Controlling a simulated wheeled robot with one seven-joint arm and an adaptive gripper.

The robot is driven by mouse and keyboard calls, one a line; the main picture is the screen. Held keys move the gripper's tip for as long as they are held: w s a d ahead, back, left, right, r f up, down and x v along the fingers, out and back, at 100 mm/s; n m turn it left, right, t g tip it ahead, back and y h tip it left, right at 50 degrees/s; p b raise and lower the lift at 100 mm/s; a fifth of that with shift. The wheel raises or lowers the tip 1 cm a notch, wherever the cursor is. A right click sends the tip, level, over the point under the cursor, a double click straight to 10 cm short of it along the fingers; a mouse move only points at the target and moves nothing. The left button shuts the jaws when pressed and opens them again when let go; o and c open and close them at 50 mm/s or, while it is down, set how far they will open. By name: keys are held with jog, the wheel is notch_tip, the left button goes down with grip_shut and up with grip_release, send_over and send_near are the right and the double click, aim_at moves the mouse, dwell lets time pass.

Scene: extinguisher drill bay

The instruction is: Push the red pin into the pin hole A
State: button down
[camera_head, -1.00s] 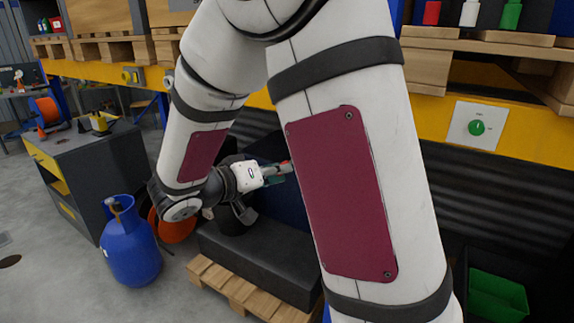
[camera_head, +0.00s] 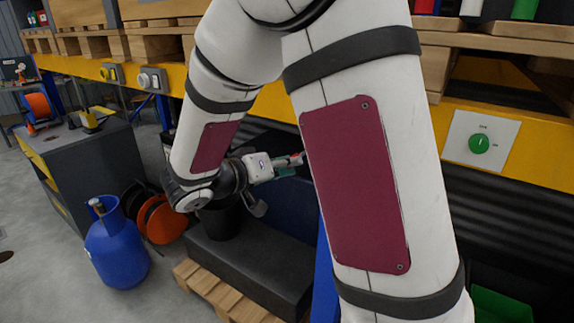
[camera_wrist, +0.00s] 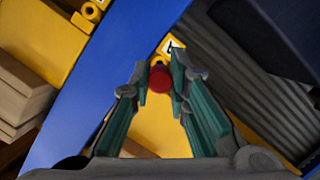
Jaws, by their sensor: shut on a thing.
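My gripper (camera_head: 286,167) is at the middle of the head view, just left of my large arm link. In the wrist view my gripper (camera_wrist: 158,84) has its teal-padded fingers shut on the red pin (camera_wrist: 159,79), whose round red end shows between the fingertips. A bit of red also shows at the fingertips in the head view. Beyond the pin, a yellow part carries a small white label (camera_wrist: 171,46) with a dark mark too small to read surely. Pin hole A cannot be seen; the pin and fingers cover the area below the label. I cannot tell whether the pin touches anything.
A blue beam (camera_wrist: 105,75) crosses the wrist view diagonally, with another labelled yellow lug (camera_wrist: 88,14) at upper left. In the head view, a dark block (camera_head: 245,265) on a pallet lies below my gripper. A blue gas cylinder (camera_head: 116,245) stands on the floor at left.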

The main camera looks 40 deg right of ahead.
jog(key=shift+w+d+p, duration=0.2)
jog(key=shift+w+d, duration=0.05)
jog(key=shift+d, duration=0.4)
jog(key=shift+w+d+p, duration=0.15)
jog(key=shift+w+d, duration=0.05)
jog(key=shift+d, duration=0.5)
jog(key=shift+w+d+p, duration=0.2)
jog(key=shift+w+d, duration=0.05)
jog(key=shift+d, duration=0.4)
jog(key=shift+w+d+b, duration=0.3)
jog(key=shift+d+b, duration=0.15)
jog(key=shift+d, duration=0.3)
jog(key=shift+w+d+b, duration=0.25)
jog(key=shift+d+b, duration=0.25)
jog(key=shift+d, duration=0.2)
jog(key=shift+w+d+b, duration=0.3)
jog(key=shift+d+b, duration=0.15)
jog(key=shift+d, duration=0.3)
dwell(1.1)
jog(key=c, duration=1.4)
grip_release()
jog(key=shift+c, duration=0.2)
jog(key=b+v, duration=0.1)
jog(key=v, duration=0.8)
